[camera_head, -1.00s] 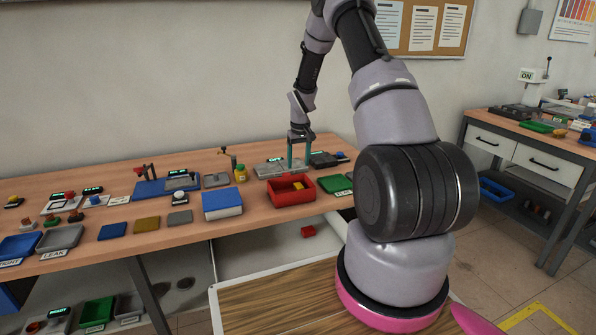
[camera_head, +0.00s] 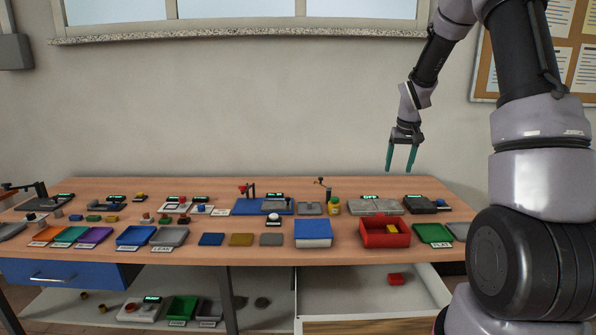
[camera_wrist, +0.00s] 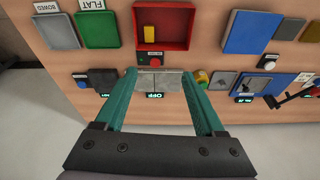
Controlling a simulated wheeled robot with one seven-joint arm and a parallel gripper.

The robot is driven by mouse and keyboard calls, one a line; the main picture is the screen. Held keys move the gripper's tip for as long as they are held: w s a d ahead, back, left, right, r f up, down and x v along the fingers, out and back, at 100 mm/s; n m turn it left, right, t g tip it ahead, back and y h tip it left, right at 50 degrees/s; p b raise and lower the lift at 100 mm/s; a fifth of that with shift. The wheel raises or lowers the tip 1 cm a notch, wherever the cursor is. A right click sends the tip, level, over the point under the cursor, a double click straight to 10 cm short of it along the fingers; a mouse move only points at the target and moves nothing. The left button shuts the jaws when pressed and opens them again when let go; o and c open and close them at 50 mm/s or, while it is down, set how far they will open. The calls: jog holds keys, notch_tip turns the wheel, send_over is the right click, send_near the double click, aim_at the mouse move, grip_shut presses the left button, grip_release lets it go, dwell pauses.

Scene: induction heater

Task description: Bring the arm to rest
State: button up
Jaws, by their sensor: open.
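My gripper (camera_head: 402,158) is raised above the back right of the workbench, its two teal fingers apart and pointing down with nothing between them. In the wrist view my gripper (camera_wrist: 160,78) is also open and empty. Beneath it is a grey induction heater (camera_head: 375,206) whose display reads OFF, also in the wrist view (camera_wrist: 172,82). In front of the heater stands a red bin (camera_head: 372,238) with a yellow block (camera_head: 391,229) inside. My arm is clear of the bench.
A blue box (camera_head: 313,229) stands left of the red bin, and a green tray labelled FLAT (camera_head: 432,232) right of it. A black unit (camera_head: 420,204) sits right of the heater. The air above the bench is free.

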jog(key=s+a+r+m+t, duration=0.1)
jog(key=s+a+r, duration=0.1)
jog(key=s+r, duration=0.55)
jog(key=s+a+r+m+t, duration=0.1)
jog(key=s+a+r, duration=0.2)
jog(key=s+r, duration=0.45)
jog(key=s+a+r+t+y, duration=0.1)
jog(key=s+a+r, duration=0.1)
jog(key=s, duration=0.7)
jog(key=s+a+r+m+t+y, duration=0.1)
jog(key=s+r, duration=0.4)
jog(key=s, duration=0.3)
jog(key=shift+s+a+t, duration=0.3)
jog(key=shift+s+a, duration=0.1)
